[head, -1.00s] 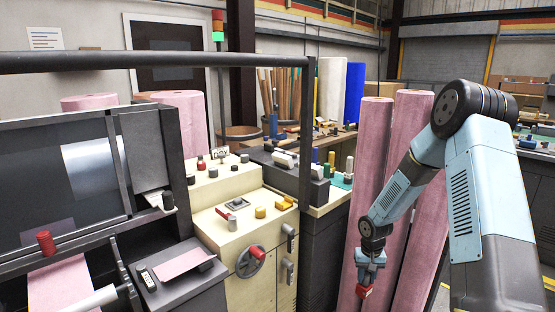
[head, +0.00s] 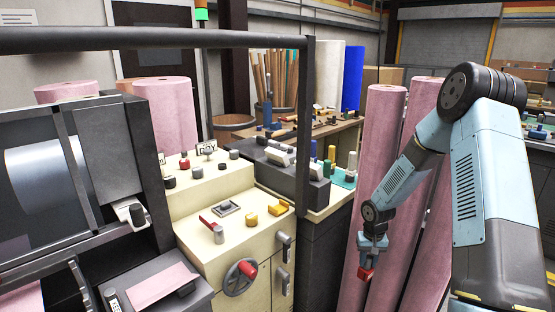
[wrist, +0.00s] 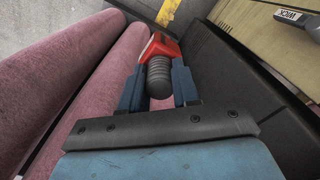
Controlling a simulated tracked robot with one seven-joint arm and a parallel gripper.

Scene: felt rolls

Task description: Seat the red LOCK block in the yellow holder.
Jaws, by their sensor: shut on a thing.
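My gripper (head: 371,259) hangs low in front of the pink rolls, right of the cream console. It is shut on the red block (head: 366,273). In the wrist view the red block (wrist: 168,47) shows beyond a ridged grey cylinder, between the two blue fingers of my gripper (wrist: 158,72). Any lettering on the block cannot be read. A small yellow holder-like piece (head: 279,208) sits on the console's top, near its right edge. It is left of and above my gripper in the head view, well apart from the block. Its inside is too small to make out.
The cream console (head: 235,240) carries knobs, a red-handled lever (head: 213,222) and a rounded yellow knob (head: 252,219). A handwheel (head: 240,277) sticks out of its front. A dark cabinet (head: 325,235) stands between console and arm. Tall pink rolls (head: 385,125) stand close behind my gripper.

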